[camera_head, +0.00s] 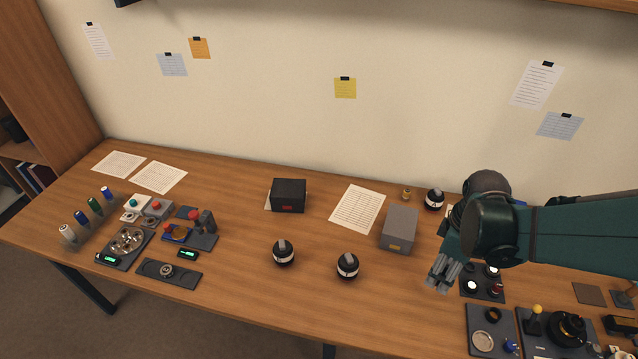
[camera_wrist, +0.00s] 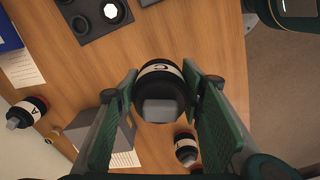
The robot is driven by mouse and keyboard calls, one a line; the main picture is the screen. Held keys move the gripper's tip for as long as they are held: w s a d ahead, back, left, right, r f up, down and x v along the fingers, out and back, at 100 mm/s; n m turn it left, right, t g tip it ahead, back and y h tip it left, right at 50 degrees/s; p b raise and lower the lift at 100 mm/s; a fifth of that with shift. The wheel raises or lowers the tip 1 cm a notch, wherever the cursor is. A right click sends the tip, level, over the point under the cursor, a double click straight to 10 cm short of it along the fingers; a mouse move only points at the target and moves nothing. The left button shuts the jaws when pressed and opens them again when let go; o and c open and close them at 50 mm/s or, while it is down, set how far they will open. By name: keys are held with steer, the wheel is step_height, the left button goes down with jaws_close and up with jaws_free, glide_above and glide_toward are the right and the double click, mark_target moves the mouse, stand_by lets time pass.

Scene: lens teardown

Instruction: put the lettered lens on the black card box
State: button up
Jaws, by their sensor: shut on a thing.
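My gripper (camera_head: 441,274) is at the right of the table, left of the panel with lights. In the wrist view its fingers (camera_wrist: 162,105) are shut on a black lens (camera_wrist: 160,72) with a white lettered band, which looks like C. That lens is hidden in the head view. The black card box (camera_head: 288,194), with a red label, stands at the back middle, with nothing on top. Other banded lenses stand on the table: one at front middle (camera_head: 283,252), one right of it (camera_head: 347,266), and one at the back (camera_head: 434,199), lettered A in the wrist view (camera_wrist: 27,111).
A grey box (camera_head: 399,228) stands between my gripper and the black card box, with a paper sheet (camera_head: 358,209) beside it. A small yellow bottle (camera_head: 406,194) is behind it. Trays of parts fill the left end and front right.

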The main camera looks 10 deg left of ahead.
steer(key=w+a+r+n+p, duration=0.1)
steer(key=w+a+r+p, duration=0.25)
steer(key=w+a, duration=0.6)
step_height(320, 180, up, 5)
steer(key=n+p, duration=0.3)
steer(key=p, duration=0.3)
glide_above(288, 187)
steer(key=shift+s+f, duration=0.1)
steer(key=shift+s, duration=0.05)
steer(key=shift+f, duration=3.15)
steer(key=shift+f, duration=0.15)
steer(key=shift+f, duration=1.75)
